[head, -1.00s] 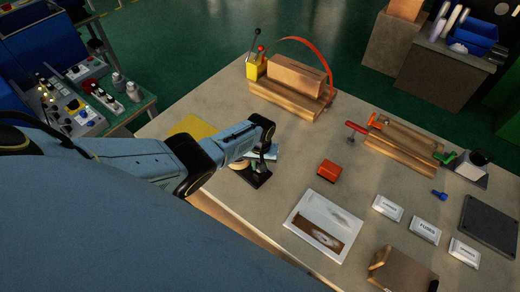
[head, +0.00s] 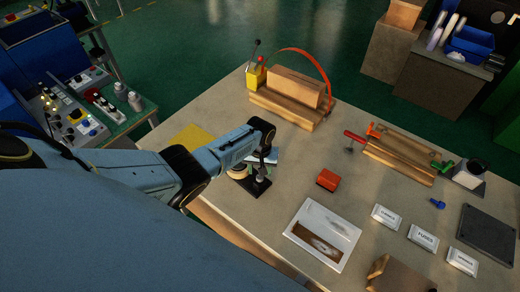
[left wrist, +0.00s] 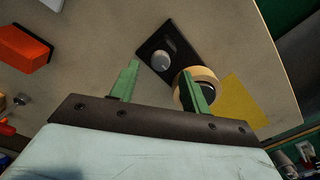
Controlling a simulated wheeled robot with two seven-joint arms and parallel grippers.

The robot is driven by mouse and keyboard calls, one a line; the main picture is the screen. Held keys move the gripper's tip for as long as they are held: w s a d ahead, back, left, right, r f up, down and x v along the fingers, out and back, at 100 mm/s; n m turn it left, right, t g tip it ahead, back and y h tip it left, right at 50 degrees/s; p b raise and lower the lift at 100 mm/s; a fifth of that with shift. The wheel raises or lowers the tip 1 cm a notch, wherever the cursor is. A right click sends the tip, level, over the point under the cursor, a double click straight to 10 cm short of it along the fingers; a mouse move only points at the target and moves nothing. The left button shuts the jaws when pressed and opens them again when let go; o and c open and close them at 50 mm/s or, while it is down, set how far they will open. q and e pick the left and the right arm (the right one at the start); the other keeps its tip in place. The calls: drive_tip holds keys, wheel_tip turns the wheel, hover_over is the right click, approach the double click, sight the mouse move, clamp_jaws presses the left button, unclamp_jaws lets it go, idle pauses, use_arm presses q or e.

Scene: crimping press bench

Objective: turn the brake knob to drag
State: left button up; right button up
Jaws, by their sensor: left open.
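The brake knob (left wrist: 161,61) is a small round silver knob on a black plate (left wrist: 185,42) lying on the bench, seen in the left wrist view. In the head view the plate (head: 258,188) shows just below my left gripper (head: 266,160), which partly covers it; the knob is hard to make out there. In the left wrist view my left gripper (left wrist: 159,72) is open, its two green fingers pointing at the plate with the knob between them in the picture. I cannot tell the height gap. A cream ring (left wrist: 205,75) shows behind the right finger. My right gripper is not in view.
A yellow sheet (left wrist: 242,101) lies beside the ring. A wooden fixture with a red arch (head: 290,100) stands at the back. The bench between is clear.

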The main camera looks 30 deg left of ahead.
use_arm(q)
wheel_tip(320, 180, up, 10)
idle(0.5)
idle(0.4)
